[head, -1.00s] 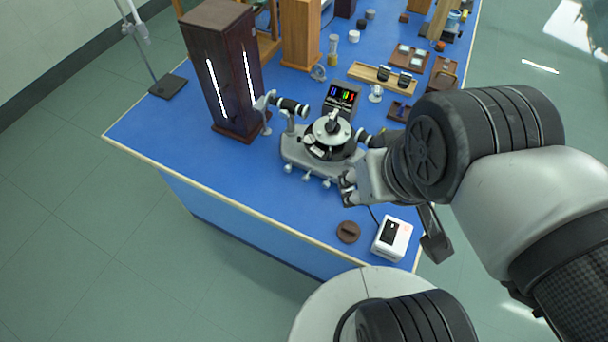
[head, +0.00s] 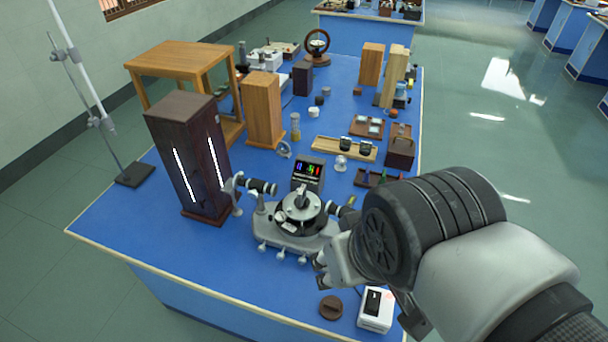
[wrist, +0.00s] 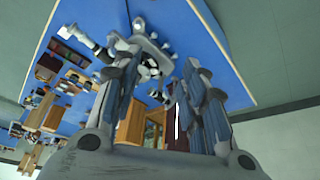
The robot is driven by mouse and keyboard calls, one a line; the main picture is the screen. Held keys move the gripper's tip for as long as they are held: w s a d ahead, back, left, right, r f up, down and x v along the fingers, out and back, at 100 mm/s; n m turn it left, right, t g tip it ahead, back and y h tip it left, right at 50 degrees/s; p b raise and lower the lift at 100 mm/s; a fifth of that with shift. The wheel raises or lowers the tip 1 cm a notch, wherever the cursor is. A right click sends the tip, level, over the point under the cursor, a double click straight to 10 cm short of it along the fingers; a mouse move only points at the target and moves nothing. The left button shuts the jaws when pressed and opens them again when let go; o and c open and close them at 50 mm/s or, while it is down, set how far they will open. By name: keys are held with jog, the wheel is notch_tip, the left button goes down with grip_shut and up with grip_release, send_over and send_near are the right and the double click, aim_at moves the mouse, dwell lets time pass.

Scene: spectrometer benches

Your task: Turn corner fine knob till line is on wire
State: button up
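The spectrometer (head: 290,228) stands on the blue bench with a round black-and-silver table on top and a tube at each side. Several small silver knobs (head: 281,254) stick out along its front edge. Behind it, a small dark screen (head: 307,172) shows coloured lines; whether a line sits on a wire is too small to tell. My gripper (head: 322,271) is at the spectrometer's front right corner, where the arm partly hides the right tube. In the wrist view my gripper (wrist: 160,75) has its fingers apart, with the spectrometer (wrist: 142,48) beyond them. I cannot see contact with any knob.
A tall dark lamp housing (head: 186,160) with bright slits stands left of the spectrometer. A brown disc (head: 331,307) and a white box (head: 376,309) lie near the front edge. Wooden stands and trays fill the back. The front left bench is bare.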

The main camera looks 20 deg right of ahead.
jog(key=w+a+f+t+y, duration=0.15)
jog(key=w+a+y, duration=0.25)
jog(key=w+a, duration=1.05)
jog(key=w+a+f+m+t, duration=0.1)
jog(key=w+a+f+m, duration=0.1)
jog(key=w+a+f, duration=0.6)
jog(key=m+t+h, duration=0.3)
jog(key=h, duration=1)
send_near(279, 258)
jog(key=b+x, duration=0.3)
jog(key=x, duration=0.5)
jog(key=shift+w+d, duration=0.1)
jog(key=shift+d, duration=0.1)
jog(key=shift+c, duration=0.3)
